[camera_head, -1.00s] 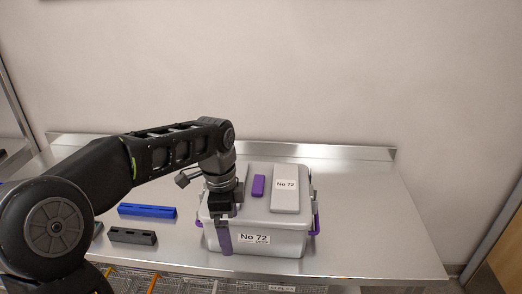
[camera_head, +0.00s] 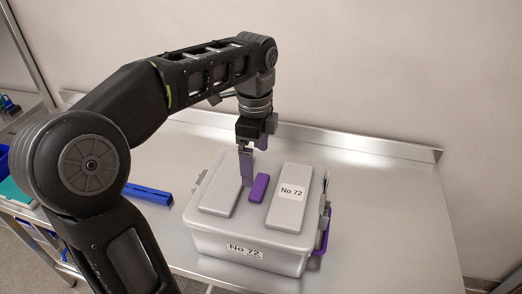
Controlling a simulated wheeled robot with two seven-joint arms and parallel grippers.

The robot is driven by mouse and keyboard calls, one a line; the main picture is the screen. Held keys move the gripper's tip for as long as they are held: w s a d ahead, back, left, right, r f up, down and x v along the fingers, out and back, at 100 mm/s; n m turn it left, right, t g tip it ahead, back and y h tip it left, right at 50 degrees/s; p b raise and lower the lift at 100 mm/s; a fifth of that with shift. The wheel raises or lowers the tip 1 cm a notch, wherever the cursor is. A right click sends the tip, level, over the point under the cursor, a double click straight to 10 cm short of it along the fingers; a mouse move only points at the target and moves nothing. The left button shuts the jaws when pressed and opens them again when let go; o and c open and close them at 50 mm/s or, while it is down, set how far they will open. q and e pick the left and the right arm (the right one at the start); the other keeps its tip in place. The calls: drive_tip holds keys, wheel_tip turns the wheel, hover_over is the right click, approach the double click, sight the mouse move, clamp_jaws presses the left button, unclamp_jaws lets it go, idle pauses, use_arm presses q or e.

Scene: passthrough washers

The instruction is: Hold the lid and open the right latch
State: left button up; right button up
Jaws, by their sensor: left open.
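A light grey box (camera_head: 246,252) labelled "No 72" stands on the metal table with its lid (camera_head: 249,222) closed. Two raised pads and a purple lid handle (camera_head: 259,188) are on the lid. The right latch (camera_head: 326,200) is a grey piece on the box's right side, above a purple side handle (camera_head: 326,231). My left gripper (camera_head: 253,167) points down over the lid, just behind the purple handle, open and empty. One purple finger shows clearly; the other is mostly hidden. Whether it touches the lid I cannot tell. My right gripper is not in view.
The metal table (camera_head: 390,220) is clear to the right of the box and has a raised rear edge against the wall. A blue bar (camera_head: 148,193) lies left of the box, partly behind my left arm. Other items stand at the far left.

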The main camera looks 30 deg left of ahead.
sight(256, 184)
use_arm(q)
drive_tip(key=shift+f+b, duration=0.3)
drive_tip(key=shift+f, duration=0.15)
drive_tip(key=shift+f+b, duration=0.6)
drive_tip(key=shift+f, duration=0.35)
drive_tip(key=shift+f+p, duration=0.45)
drive_tip(key=shift+f, duration=2.1)
